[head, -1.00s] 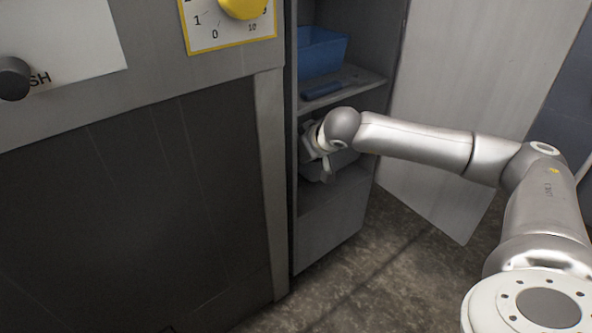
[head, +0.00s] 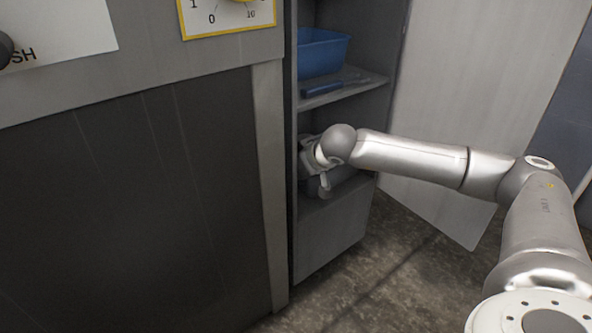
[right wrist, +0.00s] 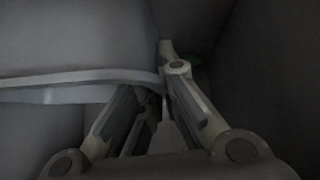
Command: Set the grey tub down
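The grey tub (head: 344,177) is in the lower compartment of the open cabinet, at or just above the compartment floor; I cannot tell whether it touches. My right gripper (head: 324,184) reaches into this compartment at the tub's near side, and my wrist hides part of the tub. In the right wrist view the tub's pale rim (right wrist: 70,82) runs in from the left to the fingers of my right gripper (right wrist: 160,85), which look closed on it. The tub's far side is dark. My left gripper is in neither view.
A blue tub (head: 322,54) and a blue-handled tool (head: 322,88) sit on the cabinet shelf (head: 350,92) above. The cabinet door (head: 470,100) stands open at right. A large grey machine (head: 140,200) fills the left. The floor (head: 370,270) in front is clear.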

